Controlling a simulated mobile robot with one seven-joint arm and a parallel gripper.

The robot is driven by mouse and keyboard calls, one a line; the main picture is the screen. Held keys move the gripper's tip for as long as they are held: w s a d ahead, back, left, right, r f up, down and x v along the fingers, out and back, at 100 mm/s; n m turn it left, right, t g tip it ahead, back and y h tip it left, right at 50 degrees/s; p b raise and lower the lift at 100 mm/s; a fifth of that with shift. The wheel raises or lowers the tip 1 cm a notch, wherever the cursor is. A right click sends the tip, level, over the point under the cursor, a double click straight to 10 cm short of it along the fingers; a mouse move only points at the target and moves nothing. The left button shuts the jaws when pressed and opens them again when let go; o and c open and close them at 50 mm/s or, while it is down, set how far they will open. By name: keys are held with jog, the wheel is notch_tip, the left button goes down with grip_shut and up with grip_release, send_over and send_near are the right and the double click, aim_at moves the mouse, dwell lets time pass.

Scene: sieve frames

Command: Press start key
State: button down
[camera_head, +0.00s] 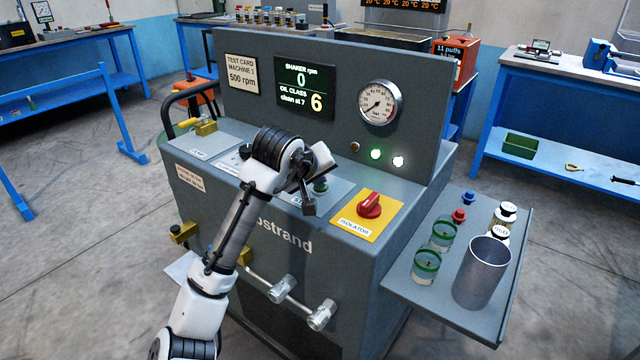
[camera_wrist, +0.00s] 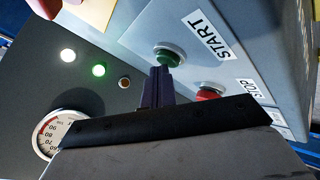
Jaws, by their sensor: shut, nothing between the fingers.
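The green start key (camera_wrist: 169,55) sits in a metal ring beside the START label (camera_wrist: 206,34) in the wrist view. It also shows in the head view (camera_head: 320,186), partly behind my gripper (camera_head: 309,208). In the wrist view my gripper (camera_wrist: 161,72) has its dark fingers together and empty. Their tips overlap the near edge of the green key in the picture. I cannot tell whether they touch it. The red stop key (camera_wrist: 209,94) lies beside it, partly hidden by my gripper.
A red isolator knob (camera_head: 369,206) on a yellow plate stands right of the keys. The upright panel carries a display (camera_head: 304,88) reading 0 rpm, a gauge (camera_head: 379,102) and lit lamps (camera_head: 375,154). A side shelf (camera_head: 400,282) holds jars and a metal cup (camera_head: 482,272).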

aim_at(318, 188)
jog(key=shift+r+p, duration=0.85)
jog(key=shift+p, duration=0.15)
jog(key=shift+r, duration=0.1)
notch_tip(318, 188, up, 5)
jog(key=p, duration=0.5)
dwell(0.3)
